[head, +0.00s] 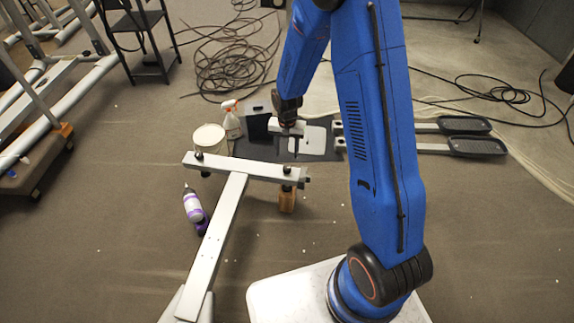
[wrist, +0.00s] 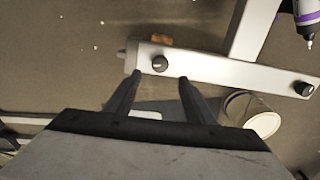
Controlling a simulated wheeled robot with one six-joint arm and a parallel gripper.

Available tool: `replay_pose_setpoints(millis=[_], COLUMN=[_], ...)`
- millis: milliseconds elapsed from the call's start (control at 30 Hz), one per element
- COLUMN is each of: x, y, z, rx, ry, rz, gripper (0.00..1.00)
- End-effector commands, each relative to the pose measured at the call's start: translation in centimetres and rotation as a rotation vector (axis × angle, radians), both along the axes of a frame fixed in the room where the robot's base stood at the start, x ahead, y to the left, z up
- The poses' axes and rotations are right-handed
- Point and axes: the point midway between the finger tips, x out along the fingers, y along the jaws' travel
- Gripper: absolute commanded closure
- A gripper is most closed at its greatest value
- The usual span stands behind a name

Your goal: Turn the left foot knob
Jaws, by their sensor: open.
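A grey T-shaped metal frame (head: 245,173) has a black knob near each end of its crossbar. One knob (head: 198,154) is at the crossbar's left end in the head view; the other knob (head: 287,170) is at its right end. In the wrist view the crossbar (wrist: 225,73) shows the other way round, with the right-end knob (wrist: 159,63) near the fingertips and the left-end knob (wrist: 304,89) at far right. My gripper (head: 295,148) is open and empty, its fingertips (wrist: 160,77) on either side of the nearer knob's line, apart from it. Which knob is the task's left one is unclear.
A white bucket (head: 208,138) and spray bottle (head: 231,121) stand behind the crossbar. A purple-labelled bottle (head: 193,205) is left of the stem. An orange-brown block (head: 287,203) is by the right end. Pedals (head: 465,125) lie at right; cables (head: 235,60) lie behind.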

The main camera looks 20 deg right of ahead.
Motion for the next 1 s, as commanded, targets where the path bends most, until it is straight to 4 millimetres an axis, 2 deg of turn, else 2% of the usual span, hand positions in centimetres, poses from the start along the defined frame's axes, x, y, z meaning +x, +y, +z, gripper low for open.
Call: replay_pose_setpoints(millis=[200, 500, 700, 1000], x=[-0.1, 0.0, 0.0, 0.0], y=[0.0, 0.0, 0.0, 0.0], z=[-3.6, -7.5, -8.7, -8.8], rx=[-0.001, 0.000, 0.000, 0.000], ry=[0.003, 0.001, 0.000, 0.000], rz=[0.000, 0.000, 0.000, 0.000], gripper=[0.51, 0.51, 0.51, 0.51])
